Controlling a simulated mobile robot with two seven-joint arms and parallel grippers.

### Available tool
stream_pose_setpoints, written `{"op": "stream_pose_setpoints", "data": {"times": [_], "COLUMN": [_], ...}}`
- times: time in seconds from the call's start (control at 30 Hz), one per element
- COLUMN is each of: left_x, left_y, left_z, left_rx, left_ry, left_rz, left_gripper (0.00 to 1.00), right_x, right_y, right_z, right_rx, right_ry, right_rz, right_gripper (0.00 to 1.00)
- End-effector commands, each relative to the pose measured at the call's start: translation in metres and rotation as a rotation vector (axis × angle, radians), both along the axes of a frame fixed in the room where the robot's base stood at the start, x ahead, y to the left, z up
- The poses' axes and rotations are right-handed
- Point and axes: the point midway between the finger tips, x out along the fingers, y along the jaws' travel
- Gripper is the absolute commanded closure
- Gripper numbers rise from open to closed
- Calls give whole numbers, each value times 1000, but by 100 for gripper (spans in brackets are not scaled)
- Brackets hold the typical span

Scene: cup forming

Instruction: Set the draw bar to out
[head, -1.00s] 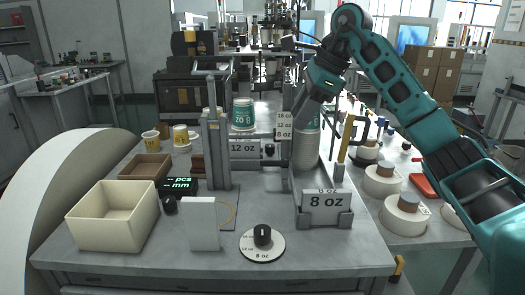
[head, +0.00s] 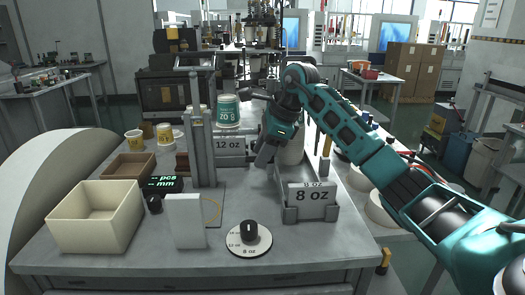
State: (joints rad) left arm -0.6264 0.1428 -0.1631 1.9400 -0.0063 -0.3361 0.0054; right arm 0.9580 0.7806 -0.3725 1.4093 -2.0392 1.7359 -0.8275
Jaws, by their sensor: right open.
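My right gripper (head: 264,154) comes in from the right on its teal arm. My left gripper is out of view.
A grey upright post (head: 202,150) stands left of the gripper. A dial (head: 249,238), white panel (head: 185,221), cream bin (head: 97,217) and brown tray (head: 130,166) occupy the front and left. A teal-banded cup (head: 228,112) stands behind. The bench's front edge is clear.

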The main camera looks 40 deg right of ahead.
Motion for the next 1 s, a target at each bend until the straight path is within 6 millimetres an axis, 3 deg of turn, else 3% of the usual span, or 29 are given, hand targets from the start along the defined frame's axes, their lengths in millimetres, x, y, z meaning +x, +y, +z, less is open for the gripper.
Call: {"op": "stream_pose_setpoints", "data": {"times": [0.17,0.6,1.0], "left_x": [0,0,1], "left_y": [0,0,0], "left_z": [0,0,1], "left_rx": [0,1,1], "left_ry": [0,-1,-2], "left_rz": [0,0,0], "left_gripper": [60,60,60], "right_x": [0,0,0], "right_y": [0,0,0], "right_z": [0,0,1], "right_rx": [1,1,1], "right_ry": [-1,-1,-1], "right_rz": [0,0,0], "right_gripper": [58,100,100]}}
